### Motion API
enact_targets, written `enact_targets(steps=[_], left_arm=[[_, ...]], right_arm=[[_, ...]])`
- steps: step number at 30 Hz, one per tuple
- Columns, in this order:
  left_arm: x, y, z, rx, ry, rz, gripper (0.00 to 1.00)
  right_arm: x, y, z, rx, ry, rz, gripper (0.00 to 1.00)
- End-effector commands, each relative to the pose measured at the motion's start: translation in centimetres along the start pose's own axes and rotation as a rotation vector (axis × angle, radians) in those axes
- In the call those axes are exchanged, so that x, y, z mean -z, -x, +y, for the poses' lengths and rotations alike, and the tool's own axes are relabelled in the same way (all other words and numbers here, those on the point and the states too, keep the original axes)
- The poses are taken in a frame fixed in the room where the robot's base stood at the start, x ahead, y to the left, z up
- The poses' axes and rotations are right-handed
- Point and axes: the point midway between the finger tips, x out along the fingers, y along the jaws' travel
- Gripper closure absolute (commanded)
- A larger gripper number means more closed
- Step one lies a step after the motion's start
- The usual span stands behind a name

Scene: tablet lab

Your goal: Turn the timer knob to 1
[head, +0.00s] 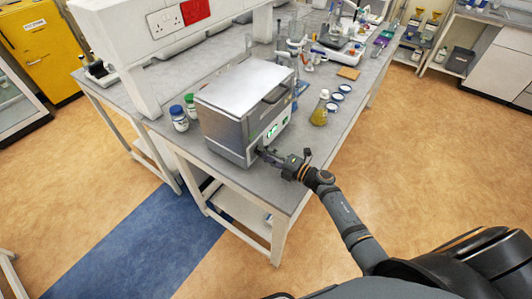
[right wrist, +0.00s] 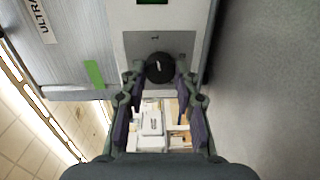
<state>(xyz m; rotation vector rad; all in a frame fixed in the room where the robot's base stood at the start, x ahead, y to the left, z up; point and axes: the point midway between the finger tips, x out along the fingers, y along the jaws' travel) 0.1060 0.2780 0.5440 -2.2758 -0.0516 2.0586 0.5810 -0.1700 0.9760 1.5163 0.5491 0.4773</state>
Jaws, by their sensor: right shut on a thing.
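The timer knob (right wrist: 160,68) is a round black dial with a small white mark, on a grey panel of the silver machine (right wrist: 70,40). A "1" is printed above it in the right wrist view; the mark is too small to read its exact setting. My right gripper (right wrist: 154,79) is shut on the knob, one finger on each side. In the head view the silver machine (head: 240,92) stands on the bench, and my right gripper (head: 264,153) meets the lower part of its front. The knob is hidden there. My left gripper is not in view.
White-and-blue and green-capped bottles (head: 179,117) stand left of the machine. A flask with yellow liquid (head: 320,108) and small round dishes stand to its right. Glassware crowds the bench behind. The grey bench (head: 290,160) is bare near the front right corner.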

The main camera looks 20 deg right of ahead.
Motion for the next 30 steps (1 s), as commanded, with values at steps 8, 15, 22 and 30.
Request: enact_targets(steps=[8, 15, 22, 30], left_arm=[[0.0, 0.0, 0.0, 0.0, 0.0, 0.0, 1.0], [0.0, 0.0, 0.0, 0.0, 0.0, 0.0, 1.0], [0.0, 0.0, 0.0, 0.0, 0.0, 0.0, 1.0], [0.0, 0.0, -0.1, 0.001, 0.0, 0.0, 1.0]], right_arm=[[0.0, 0.0, 0.0, -0.001, -0.001, 0.0, 1.0], [0.0, 0.0, 0.0, -0.001, -0.001, 0.0, 0.47], [0.0, 0.0, 0.0, 0.0, 0.0, 0.0, 0.47], [0.1, 3.5, -0.2, 0.006, 0.001, 0.002, 0.47]])
